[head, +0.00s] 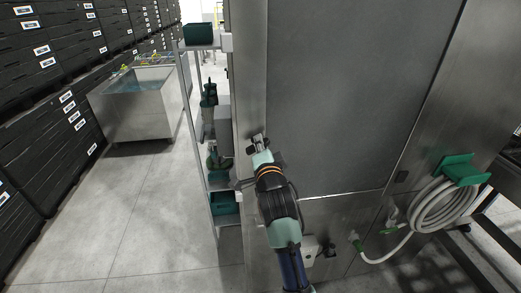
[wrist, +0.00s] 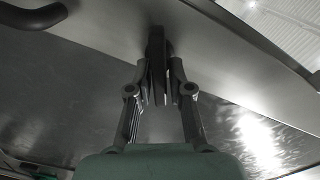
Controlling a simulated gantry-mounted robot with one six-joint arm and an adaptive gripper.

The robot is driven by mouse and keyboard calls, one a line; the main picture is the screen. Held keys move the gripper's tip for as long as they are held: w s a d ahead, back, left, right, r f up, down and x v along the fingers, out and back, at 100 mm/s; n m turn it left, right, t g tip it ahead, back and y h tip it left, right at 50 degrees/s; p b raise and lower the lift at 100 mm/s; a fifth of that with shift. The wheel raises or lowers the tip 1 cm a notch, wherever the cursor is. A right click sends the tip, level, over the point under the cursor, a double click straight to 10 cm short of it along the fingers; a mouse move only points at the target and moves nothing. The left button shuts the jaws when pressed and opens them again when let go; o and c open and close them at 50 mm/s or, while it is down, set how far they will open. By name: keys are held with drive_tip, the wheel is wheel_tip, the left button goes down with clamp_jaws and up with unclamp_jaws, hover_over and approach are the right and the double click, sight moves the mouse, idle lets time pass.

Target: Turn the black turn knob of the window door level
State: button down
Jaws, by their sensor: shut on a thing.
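The window door (head: 330,90) is a large grey panel in a steel frame, filling the middle of the head view. My gripper (head: 257,143) is at the left edge of this door. In the wrist view my gripper (wrist: 159,80) has its two fingers closed around the black turn knob (wrist: 156,42). The knob shows as a narrow dark piece standing up between and beyond the fingertips, over the steel frame strip. In the head view the knob is mostly hidden by my gripper, and I cannot tell its exact angle there.
A dark curved handle (wrist: 35,17) is at the upper left of the wrist view. A coiled white hose (head: 445,205) hangs on a green holder at right. A shelf rack with green items (head: 222,203) stands close at left. A steel sink (head: 140,100) is beyond open floor.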

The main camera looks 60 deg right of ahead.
drive_tip(key=m, duration=0.1)
drive_tip(key=m+b, duration=0.1)
drive_tip(key=m, duration=0.1)
drive_tip(key=m+b, duration=0.1)
drive_tip(key=m, duration=0.1)
drive_tip(key=shift+f, duration=0.3)
drive_tip(key=shift+m, duration=0.4)
drive_tip(key=c, duration=1.2)
unclamp_jaws()
drive_tip(key=v, duration=1.2)
